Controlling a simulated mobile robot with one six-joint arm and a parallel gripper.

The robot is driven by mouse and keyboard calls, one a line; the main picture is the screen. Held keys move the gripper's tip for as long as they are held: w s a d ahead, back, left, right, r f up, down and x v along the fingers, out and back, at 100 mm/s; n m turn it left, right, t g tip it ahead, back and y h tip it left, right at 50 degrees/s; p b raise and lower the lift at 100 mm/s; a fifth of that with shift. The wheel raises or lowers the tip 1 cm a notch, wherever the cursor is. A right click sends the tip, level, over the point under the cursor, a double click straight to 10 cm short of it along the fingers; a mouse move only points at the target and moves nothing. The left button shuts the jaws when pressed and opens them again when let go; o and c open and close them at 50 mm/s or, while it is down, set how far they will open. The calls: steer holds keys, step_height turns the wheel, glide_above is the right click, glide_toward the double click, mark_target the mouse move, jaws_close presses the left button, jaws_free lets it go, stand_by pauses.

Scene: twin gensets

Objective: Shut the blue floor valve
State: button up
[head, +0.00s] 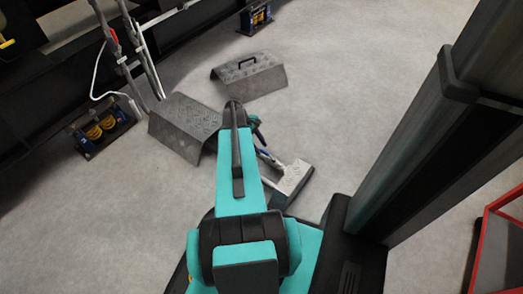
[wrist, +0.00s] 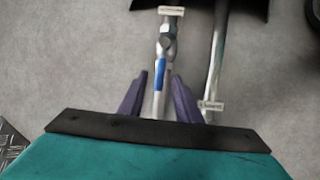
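The blue floor valve shows in the wrist view as a silver pipe fitting with a blue lever (wrist: 160,74). The lever lies along the pipe, with a pale tag beyond it. My gripper (wrist: 159,80) is open, one purple finger on each side of the pipe and lever, with gaps on both sides. I cannot tell the height between fingers and lever. In the head view my arm hides most of this spot; a bit of blue (head: 264,153) shows just right of the arm.
A second pipe (wrist: 216,50) with a tag runs right of the valve. In the head view, a grey floor box (head: 293,178) stands close to the arm. Two tread-plate covers (head: 187,126) (head: 250,75) lie beyond. A red frame (head: 490,235) is at right. Floor between is clear.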

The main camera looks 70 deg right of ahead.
steer(key=shift+x, duration=1)
steer(key=shift+c, duration=0.5)
jaws_close()
